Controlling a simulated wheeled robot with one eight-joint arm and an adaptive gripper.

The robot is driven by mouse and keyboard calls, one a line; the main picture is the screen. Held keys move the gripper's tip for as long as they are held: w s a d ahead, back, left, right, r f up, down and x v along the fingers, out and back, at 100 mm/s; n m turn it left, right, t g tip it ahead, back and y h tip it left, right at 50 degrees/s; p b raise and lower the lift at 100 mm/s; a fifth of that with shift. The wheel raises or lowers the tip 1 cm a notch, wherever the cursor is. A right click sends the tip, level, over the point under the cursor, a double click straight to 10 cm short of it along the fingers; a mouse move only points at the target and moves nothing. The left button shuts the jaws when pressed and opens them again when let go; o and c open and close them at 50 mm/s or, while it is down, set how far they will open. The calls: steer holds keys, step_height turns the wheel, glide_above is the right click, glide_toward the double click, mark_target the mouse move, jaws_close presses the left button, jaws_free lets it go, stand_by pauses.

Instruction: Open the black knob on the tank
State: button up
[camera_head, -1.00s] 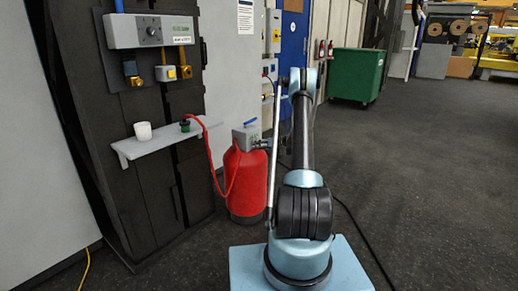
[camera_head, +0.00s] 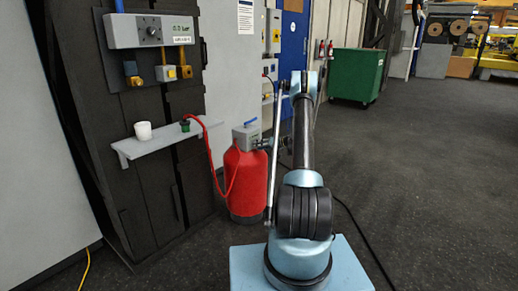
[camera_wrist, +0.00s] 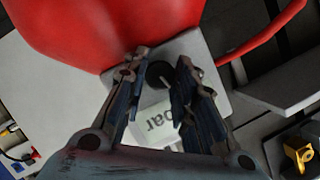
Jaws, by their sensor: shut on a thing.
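The red tank (camera_head: 246,183) stands on the floor beside the dark panel, with a grey box (camera_head: 245,138) on its top. In the wrist view the tank (camera_wrist: 110,25) is at the top and the grey box (camera_wrist: 215,75) shows behind my fingers. The round black knob (camera_wrist: 160,74) is on this box, with a white label reading "bar" below it. My gripper (camera_wrist: 159,62) has one finger on each side of the knob and is shut on it. In the head view my gripper (camera_head: 262,143) is small at the right side of the box.
A red hose (camera_head: 234,176) loops from the tank to a grey shelf (camera_head: 165,142) that holds a white cup (camera_head: 143,131). A display unit (camera_head: 150,32) hangs above the shelf. A green bin (camera_head: 356,76) stands farther back. The floor to the right is clear.

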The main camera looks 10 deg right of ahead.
steer(key=m, duration=0.1)
steer(key=m+y, duration=0.2)
steer(key=m, duration=0.1)
steer(key=shift+w+d+f+g, duration=0.2)
steer(key=shift+d+g, duration=0.1)
steer(key=shift+f+m+y, duration=0.15)
steer(key=shift+m+y, duration=0.65)
steer(key=shift+m, duration=1.1)
steer(key=shift+a, duration=0.1)
steer(key=shift+s, duration=0.1)
steer(key=o, duration=1.1)
steer(key=shift+c, duration=0.2)
steer(key=v, duration=0.8)
steer(key=shift+f, duration=0.2)
